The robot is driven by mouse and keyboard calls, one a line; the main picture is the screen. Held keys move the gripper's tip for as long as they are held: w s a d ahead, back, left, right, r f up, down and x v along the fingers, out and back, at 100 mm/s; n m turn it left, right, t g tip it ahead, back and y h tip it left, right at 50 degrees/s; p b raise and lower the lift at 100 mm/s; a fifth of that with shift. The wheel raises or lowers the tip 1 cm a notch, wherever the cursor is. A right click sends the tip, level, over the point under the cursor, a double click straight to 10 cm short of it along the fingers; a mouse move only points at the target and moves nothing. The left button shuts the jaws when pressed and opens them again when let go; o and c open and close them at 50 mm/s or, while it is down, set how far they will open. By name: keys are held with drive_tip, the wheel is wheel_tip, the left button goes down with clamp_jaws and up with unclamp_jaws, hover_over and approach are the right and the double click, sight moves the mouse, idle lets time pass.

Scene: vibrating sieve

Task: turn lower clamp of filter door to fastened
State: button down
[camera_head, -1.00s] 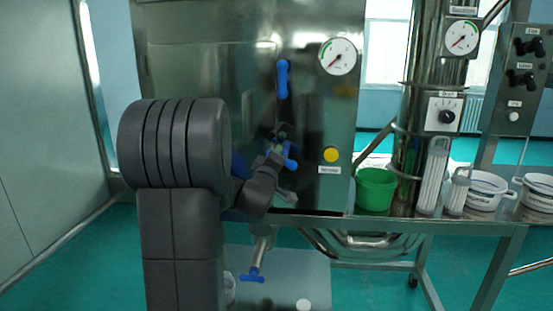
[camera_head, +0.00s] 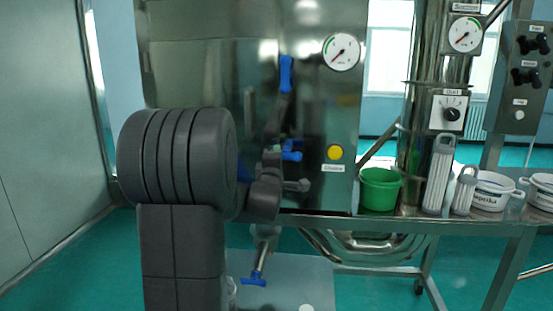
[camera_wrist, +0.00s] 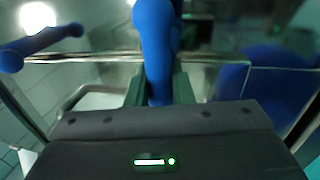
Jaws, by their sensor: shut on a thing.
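The steel filter door (camera_head: 215,80) fills the middle of the head view. Its upper clamp has a blue handle (camera_head: 286,73) that stands upright. The lower clamp's blue handle (camera_head: 292,150) shows partly, beside the dark end of my gripper (camera_head: 272,160). In the wrist view a blue handle (camera_wrist: 155,45) rises between the two fingers of my gripper (camera_wrist: 158,92), which are shut on it. My arm hides part of the lower clamp, so its exact angle is hard to tell.
A blue T-handle (camera_head: 253,281) is below the door. A gauge (camera_head: 341,52) and yellow button (camera_head: 335,152) are at the right. A green bucket (camera_head: 380,188) and white tubs stand on the steel table (camera_head: 440,224). Another blue handle (camera_wrist: 40,45) lies left in the wrist view.

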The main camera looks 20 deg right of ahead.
drive_tip(key=shift+f, duration=0.1)
drive_tip(key=c, duration=1.3)
unclamp_jaws()
drive_tip(key=shift+a, duration=0.1)
drive_tip(key=b+v, duration=0.2)
drive_tip(key=v, duration=1.1)
drive_tip(key=shift+s+a, duration=0.25)
drive_tip(key=shift+s, duration=0.1)
drive_tip(key=shift+w+d, duration=0.1)
drive_tip(key=p+x, duration=0.2)
drive_tip(key=x, duration=1.1)
drive_tip(key=shift+w+d, duration=0.25)
drive_tip(key=shift+w, duration=0.05)
drive_tip(key=shift+s, duration=0.1)
